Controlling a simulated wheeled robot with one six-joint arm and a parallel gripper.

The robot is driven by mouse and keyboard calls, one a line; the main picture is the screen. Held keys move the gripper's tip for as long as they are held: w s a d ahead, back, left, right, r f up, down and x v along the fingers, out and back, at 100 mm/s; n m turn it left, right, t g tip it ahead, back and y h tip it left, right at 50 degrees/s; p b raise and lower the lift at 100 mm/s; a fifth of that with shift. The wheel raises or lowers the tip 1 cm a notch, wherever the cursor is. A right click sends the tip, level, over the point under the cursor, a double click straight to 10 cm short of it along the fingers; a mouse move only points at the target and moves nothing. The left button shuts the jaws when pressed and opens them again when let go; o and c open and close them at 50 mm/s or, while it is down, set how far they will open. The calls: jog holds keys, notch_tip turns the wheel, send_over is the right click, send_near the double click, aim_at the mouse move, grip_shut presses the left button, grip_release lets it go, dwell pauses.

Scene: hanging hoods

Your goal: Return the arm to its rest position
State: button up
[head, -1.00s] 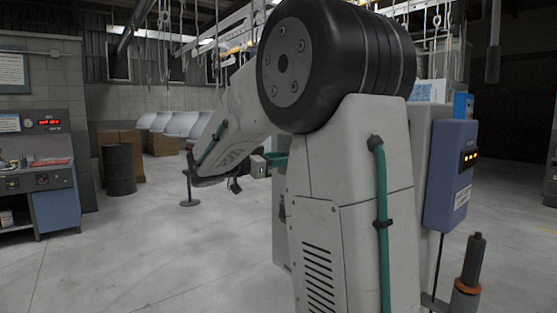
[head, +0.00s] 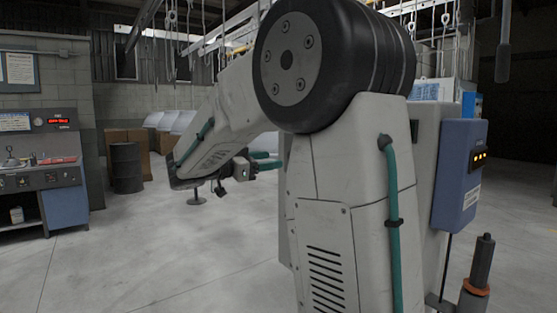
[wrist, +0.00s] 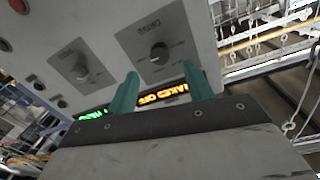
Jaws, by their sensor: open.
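My gripper (head: 265,160) shows in the head view as two teal fingers, partly hidden behind my arm's upright body. The fingers are spread apart, with nothing between them. My arm is folded, its big black joint high in the picture and its forearm sloping down to the left. In the wrist view my gripper (wrist: 162,88) is open, both teal fingers pointing at a grey control panel (wrist: 205,30).
A control console (head: 45,180) stands at the left, with a dark drum (head: 126,168) and brown boxes (head: 160,138) behind it. Hooks and rails hang overhead. The concrete floor (head: 150,250) at front left is clear.

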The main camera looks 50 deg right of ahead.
jog(key=shift+v, duration=0.8)
jog(key=s+a+f+n+t+y, duration=0.1)
jog(key=s+a+f+n+y, duration=0.25)
jog(key=f+n, duration=0.3)
jog(key=s+a+f+n+y, duration=0.3)
jog(key=s+f+n+y, duration=0.15)
jog(key=f+n, duration=0.2)
jog(key=s+a+f+n+t+y, duration=0.2)
jog(key=s+a+n+y, duration=0.2)
jog(key=s+a, duration=0.3)
jog(key=s+a+f+n+t+y, duration=0.3)
jog(key=s+a+n+y, duration=0.2)
jog(key=a, duration=0.8)
jog(key=shift+s+a+f+n+t, duration=0.2)
jog(key=shift+s+a+n+t, duration=0.1)
jog(key=shift+s+n, duration=0.65)
